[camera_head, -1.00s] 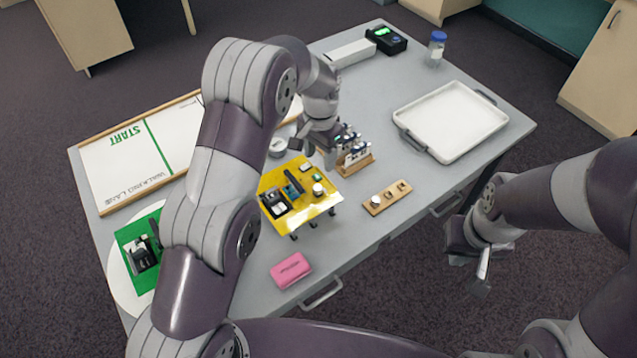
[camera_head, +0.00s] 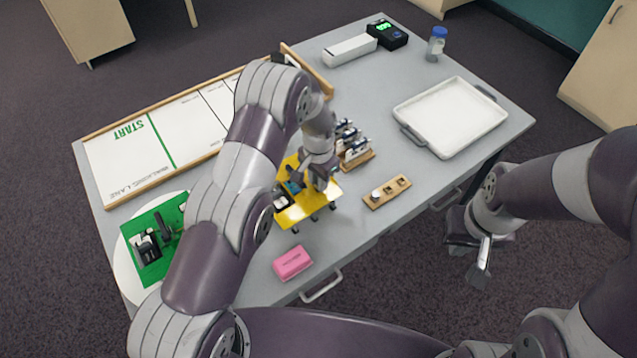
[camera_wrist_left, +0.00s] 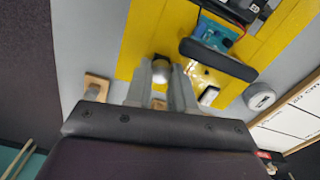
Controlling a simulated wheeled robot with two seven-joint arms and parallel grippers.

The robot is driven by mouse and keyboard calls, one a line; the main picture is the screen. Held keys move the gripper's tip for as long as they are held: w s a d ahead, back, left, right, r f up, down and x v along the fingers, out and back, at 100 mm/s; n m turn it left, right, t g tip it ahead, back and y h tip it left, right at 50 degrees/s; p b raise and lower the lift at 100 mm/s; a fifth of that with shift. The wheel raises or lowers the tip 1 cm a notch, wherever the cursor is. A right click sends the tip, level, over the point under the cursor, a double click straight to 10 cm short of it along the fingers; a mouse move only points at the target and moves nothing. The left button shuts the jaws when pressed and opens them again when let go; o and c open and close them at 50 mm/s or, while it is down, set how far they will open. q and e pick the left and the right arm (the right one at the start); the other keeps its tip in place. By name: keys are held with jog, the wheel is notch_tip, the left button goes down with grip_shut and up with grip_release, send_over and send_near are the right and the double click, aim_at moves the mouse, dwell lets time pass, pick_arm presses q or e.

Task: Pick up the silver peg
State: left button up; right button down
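A short, round silvery piece (camera_wrist_left: 162,69), which looks like the silver peg, stands at the edge of the yellow board (camera_head: 296,216). In the left wrist view it sits between the two fingertips of my left gripper (camera_wrist_left: 160,76). The fingers are apart, one on each side of it; whether they touch it is unclear. In the head view my left gripper (camera_head: 317,184) is low over the board and hides the piece. My right gripper (camera_head: 483,262) hangs empty off the table's front edge, its fingers apart.
A wooden block (camera_head: 388,193) with a pale peg at its left end lies right of the board. A small wooden rack (camera_head: 358,158) stands close behind. A white tray (camera_head: 452,118) is at right.

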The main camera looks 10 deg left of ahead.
pick_arm(q)
jog(key=shift+r, duration=0.1)
grip_shut()
jog(key=shift+r, duration=0.3)
jog(key=r, duration=0.2)
jog(key=d+r+b, duration=0.1)
jog(key=shift+d+r+b, duration=0.1)
jog(key=shift+r+b, duration=0.2)
jog(key=shift+r, duration=0.1)
jog(key=d+r+b, duration=0.1)
jog(key=d+r, duration=0.5)
jog(key=d, duration=0.4)
jog(key=shift+d+r+b, duration=0.25)
jog(key=shift+b, duration=0.1)
